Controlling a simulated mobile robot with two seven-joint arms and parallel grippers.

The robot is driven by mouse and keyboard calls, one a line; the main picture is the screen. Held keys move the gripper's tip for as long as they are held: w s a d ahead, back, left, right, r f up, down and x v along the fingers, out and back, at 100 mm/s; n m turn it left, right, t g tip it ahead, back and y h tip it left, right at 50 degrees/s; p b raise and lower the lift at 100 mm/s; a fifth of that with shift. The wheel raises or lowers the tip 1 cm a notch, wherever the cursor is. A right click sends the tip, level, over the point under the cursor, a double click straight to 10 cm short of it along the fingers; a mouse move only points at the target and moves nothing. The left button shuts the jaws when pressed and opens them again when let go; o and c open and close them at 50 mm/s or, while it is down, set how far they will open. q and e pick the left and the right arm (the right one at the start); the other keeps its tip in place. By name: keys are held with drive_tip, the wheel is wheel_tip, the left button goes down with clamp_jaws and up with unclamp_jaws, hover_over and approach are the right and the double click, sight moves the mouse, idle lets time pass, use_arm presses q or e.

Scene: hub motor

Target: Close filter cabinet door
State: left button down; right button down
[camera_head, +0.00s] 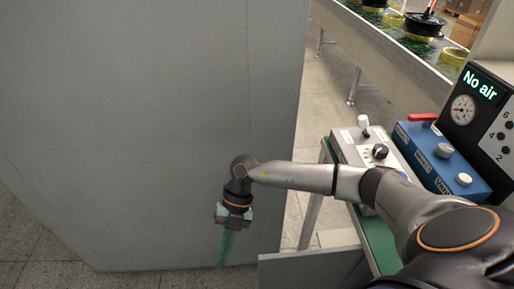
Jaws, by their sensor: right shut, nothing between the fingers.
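A large flat grey panel (140,110), which looks like the cabinet door, fills the left and middle of the head view. Its right edge runs down near the picture's middle and its bottom edge sits just above the tiled floor. My right gripper (226,248) hangs pointing down in front of the panel's lower right part. Its green fingers are shut with nothing between them. I cannot tell whether it touches the panel. A lower grey panel (315,270) shows at the bottom, right of the gripper. The cabinet's inside and any handle are not visible. My left gripper is not in view.
A green-topped bench (378,244) on the right carries a white device (362,150), a blue box (440,160) and a black panel reading "No air" (478,85). Behind stands a long table (400,62) with motor parts. Tiled floor (322,95) shows between them.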

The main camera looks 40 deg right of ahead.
drive_tip(key=w+d+m+h, duration=0.15)
drive_tip(key=d+h, duration=0.25)
drive_tip(key=d, duration=0.7)
drive_tip(key=s+a+r+x, duration=0.1)
drive_tip(key=s+x, duration=0.1)
drive_tip(key=x, duration=0.9)
drive_tip(key=shift+p, duration=0.45)
drive_tip(key=shift+s+f+n+h, duration=0.1)
drive_tip(key=shift+s+n+h, duration=0.05)
drive_tip(key=shift+n+h, duration=0.2)
